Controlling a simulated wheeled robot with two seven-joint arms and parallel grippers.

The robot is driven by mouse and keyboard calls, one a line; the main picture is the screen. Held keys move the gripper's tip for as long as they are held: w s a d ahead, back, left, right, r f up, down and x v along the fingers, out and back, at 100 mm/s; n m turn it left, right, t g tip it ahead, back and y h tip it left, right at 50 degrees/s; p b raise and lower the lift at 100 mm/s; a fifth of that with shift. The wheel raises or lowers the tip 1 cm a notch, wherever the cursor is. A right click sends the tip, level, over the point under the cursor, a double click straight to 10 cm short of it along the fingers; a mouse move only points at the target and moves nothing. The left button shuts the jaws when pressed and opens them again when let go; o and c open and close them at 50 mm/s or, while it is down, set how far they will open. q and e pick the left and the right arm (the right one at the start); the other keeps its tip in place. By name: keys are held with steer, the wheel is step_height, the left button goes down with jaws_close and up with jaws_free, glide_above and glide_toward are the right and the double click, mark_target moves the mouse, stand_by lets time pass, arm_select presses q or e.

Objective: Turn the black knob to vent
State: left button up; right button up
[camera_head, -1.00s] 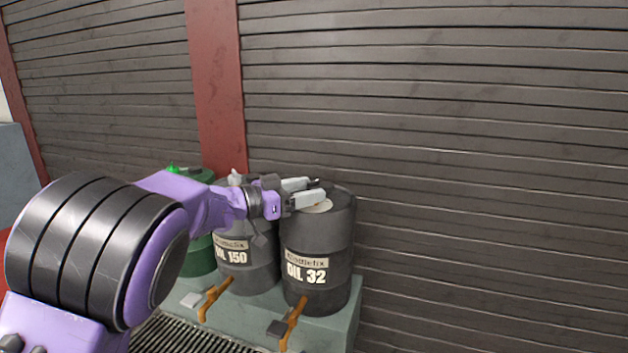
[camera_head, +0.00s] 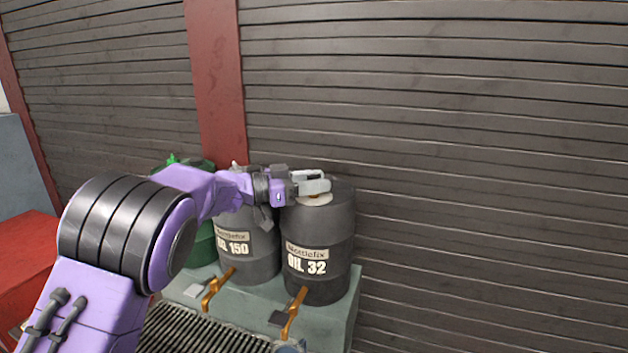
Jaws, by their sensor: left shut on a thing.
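A black drum marked OIL 32 (camera_head: 318,240) stands upright at the right end of a row of drums. A pale round disc (camera_head: 315,199) shows on its top. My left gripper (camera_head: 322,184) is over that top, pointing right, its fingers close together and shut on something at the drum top. The black knob is most likely the thing between the fingers, but they hide it and I cannot make out its shape or its markings. My right gripper is not in view.
A grey drum marked OIL 150 (camera_head: 246,240) and a green drum (camera_head: 203,242) stand to the left, partly behind my arm. Orange taps (camera_head: 296,312) stick out in front over a grating (camera_head: 190,335). A shuttered wall (camera_head: 480,150) rises behind.

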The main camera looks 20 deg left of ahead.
arm_select(q)
steer(key=shift+m+g, duration=0.4)
steer(key=o, duration=0.9)
steer(key=shift+o, duration=0.2)
steer(key=shift+s+a+f+b, duration=0.1)
steer(key=shift+s+a+b, duration=0.1)
steer(key=shift+a+b, duration=0.2)
steer(key=b+v, duration=0.4)
steer(key=v, duration=0.5)
steer(key=shift+s+a, duration=0.2)
steer(key=shift+a, duration=0.05)
